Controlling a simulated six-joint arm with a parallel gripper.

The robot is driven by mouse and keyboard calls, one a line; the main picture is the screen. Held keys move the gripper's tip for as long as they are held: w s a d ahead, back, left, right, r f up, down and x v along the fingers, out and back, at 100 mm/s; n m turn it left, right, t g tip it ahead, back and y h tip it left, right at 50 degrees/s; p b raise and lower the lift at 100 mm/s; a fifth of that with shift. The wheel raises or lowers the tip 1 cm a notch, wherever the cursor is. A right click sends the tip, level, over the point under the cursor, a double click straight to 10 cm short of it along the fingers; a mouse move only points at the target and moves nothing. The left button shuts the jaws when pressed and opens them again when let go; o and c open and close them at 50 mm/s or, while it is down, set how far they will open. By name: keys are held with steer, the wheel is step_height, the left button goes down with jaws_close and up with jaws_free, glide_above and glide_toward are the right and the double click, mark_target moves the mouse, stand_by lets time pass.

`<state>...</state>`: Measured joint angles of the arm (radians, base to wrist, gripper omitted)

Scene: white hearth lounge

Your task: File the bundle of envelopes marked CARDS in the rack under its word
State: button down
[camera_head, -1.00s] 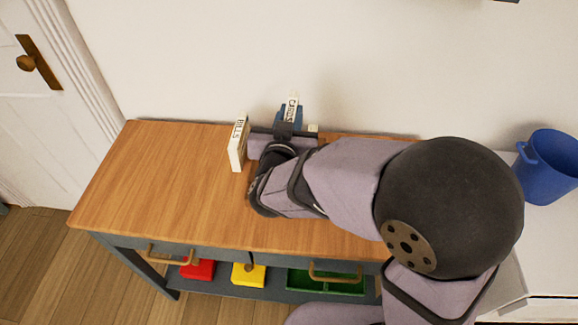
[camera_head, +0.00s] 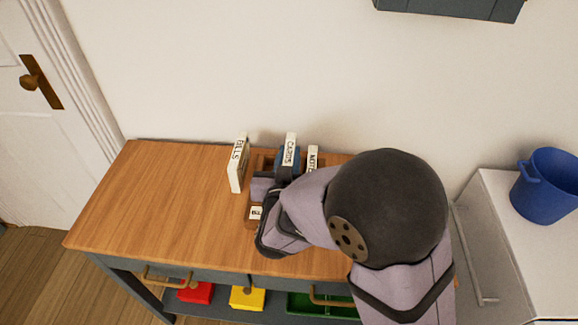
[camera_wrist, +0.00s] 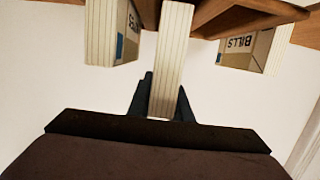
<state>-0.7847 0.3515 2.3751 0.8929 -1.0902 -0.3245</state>
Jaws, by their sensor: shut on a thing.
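The CARDS bundle (camera_head: 291,146) is a white, upright block with its word on the spine and blue on its side. My gripper (camera_wrist: 163,98) is shut on it. In the wrist view its pale edge (camera_wrist: 172,50) stands between the dark fingers. In the head view it is at the wooden rack (camera_head: 263,160); my arm hides most of the rack, so I cannot tell whether the bundle rests in a slot. A label (camera_head: 256,212) shows at the rack's front, its word too small to read.
A bundle that seems to read NOTES (camera_head: 313,157) stands to the right. The tabletop's left (camera_head: 160,200) is clear. A blue bucket (camera_head: 547,187) stands far right.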

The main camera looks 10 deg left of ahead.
steer(key=shift+f, duration=1.8)
steer(key=shift+f+b, duration=0.2)
steer(key=shift+b, duration=0.15)
steer(key=c, duration=1.6)
jaws_free()
steer(key=shift+r, duration=0.1)
steer(key=shift+r, duration=0.15)
steer(key=shift+s+r, duration=0.25)
steer(key=shift+s, duration=0.95)
steer(key=shift+s+r, duration=0.2)
steer(key=shift+s, duration=1.05)
steer(key=shift+s+r, duration=0.25)
steer(key=shift+s, duration=0.95)
